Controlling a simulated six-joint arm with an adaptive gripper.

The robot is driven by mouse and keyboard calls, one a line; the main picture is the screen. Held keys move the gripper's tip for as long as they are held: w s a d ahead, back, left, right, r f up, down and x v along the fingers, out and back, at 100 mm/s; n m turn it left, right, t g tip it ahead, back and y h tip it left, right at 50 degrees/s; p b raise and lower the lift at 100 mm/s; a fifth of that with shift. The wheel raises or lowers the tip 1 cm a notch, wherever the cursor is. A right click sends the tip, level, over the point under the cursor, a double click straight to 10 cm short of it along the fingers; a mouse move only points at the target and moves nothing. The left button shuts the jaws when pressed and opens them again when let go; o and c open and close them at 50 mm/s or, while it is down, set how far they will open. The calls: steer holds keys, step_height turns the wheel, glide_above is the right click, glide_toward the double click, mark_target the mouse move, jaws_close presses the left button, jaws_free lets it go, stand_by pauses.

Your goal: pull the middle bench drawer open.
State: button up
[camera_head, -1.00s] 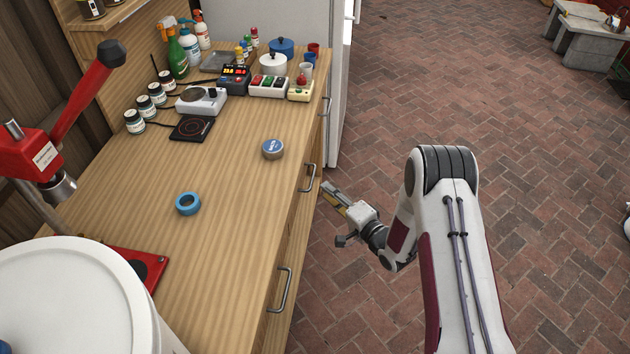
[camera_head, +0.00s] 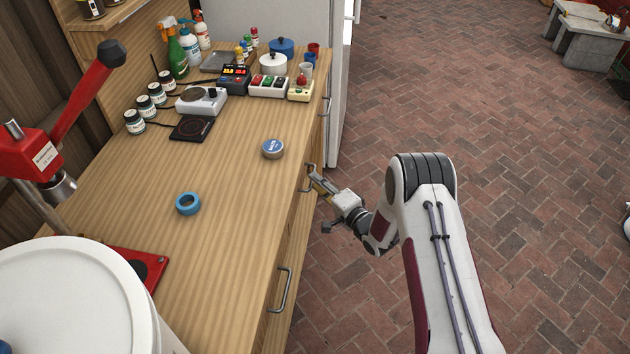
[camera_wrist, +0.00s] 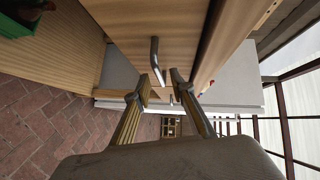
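The middle bench drawer has a metal bar handle (camera_head: 305,186) on the right face of the wooden bench, partly hidden by my gripper. The drawer looks shut, with no gap visible. My gripper (camera_head: 313,172) is at this handle, just right of the bench edge. In the wrist view the handle (camera_wrist: 155,55) stands out from the wooden drawer front (camera_wrist: 128,32). My gripper (camera_wrist: 161,82) is open, its two fingertips apart on either side of the handle's near end. I cannot tell whether either finger touches it.
A nearer drawer handle (camera_head: 281,290) and a farther one (camera_head: 326,108) are on the same bench face.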

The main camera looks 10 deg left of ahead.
steer(key=shift+x, duration=0.95)
jaws_close()
